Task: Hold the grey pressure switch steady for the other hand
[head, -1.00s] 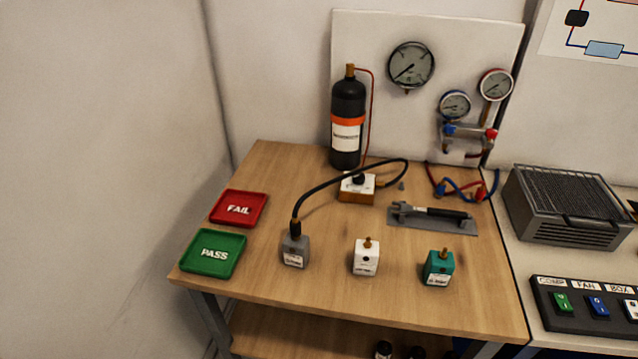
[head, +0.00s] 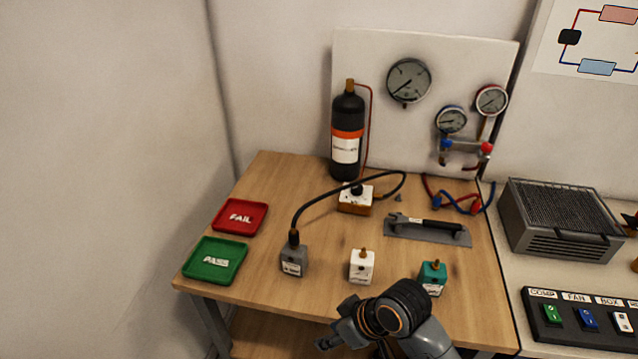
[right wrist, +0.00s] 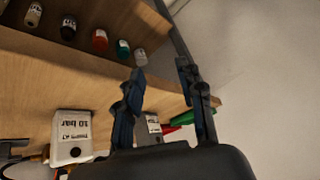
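The grey pressure switch (head: 293,261) stands upright near the table's front edge, with a black hose joined to its top. My right gripper (head: 337,324) is in front of the table edge, to the right of the grey switch and apart from it. Its two fingers are spread and empty. In the right wrist view the gripper (right wrist: 163,72) also shows open, with the grey switch (right wrist: 150,127) partly hidden beyond the fingers. My left gripper is in neither view.
A white switch (head: 361,267) and a teal switch (head: 432,278) stand to the right. The green PASS tray (head: 190,273) and red FAIL tray (head: 220,224) lie to the left. The hose arches to a white-topped block (head: 354,203). Bottles stand on the lower shelf (right wrist: 75,72).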

